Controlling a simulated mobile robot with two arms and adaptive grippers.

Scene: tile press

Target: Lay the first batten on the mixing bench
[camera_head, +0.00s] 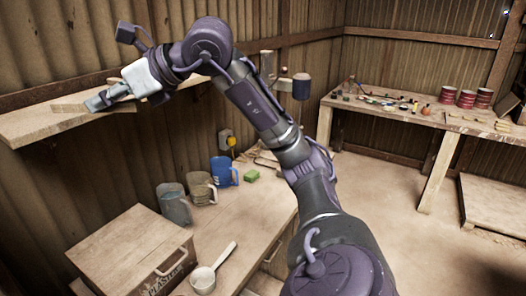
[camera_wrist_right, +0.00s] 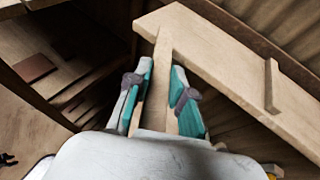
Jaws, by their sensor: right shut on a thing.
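My right gripper (camera_head: 98,102) is at the wall shelf, high on the left in the head view. In the right wrist view its teal fingers (camera_wrist_right: 158,105) are closed on a pale wooden batten (camera_wrist_right: 163,55), whose far end overlaps the shelf board. I cannot tell whether the batten touches the shelf. A second thin batten (camera_wrist_right: 271,85) lies across the shelf, further right. The mixing bench (camera_head: 240,215) stands below, with jugs and a box on it. My left gripper is not in view.
The shelf (camera_head: 35,126) runs along the left wall. On the bench are a plaster box (camera_head: 130,250), a grey jug (camera_head: 174,205), a beige jug (camera_head: 201,188), a blue jug (camera_head: 224,170), a green sponge (camera_head: 251,176) and a scoop (camera_head: 204,279). Bare bench lies right of the jugs.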

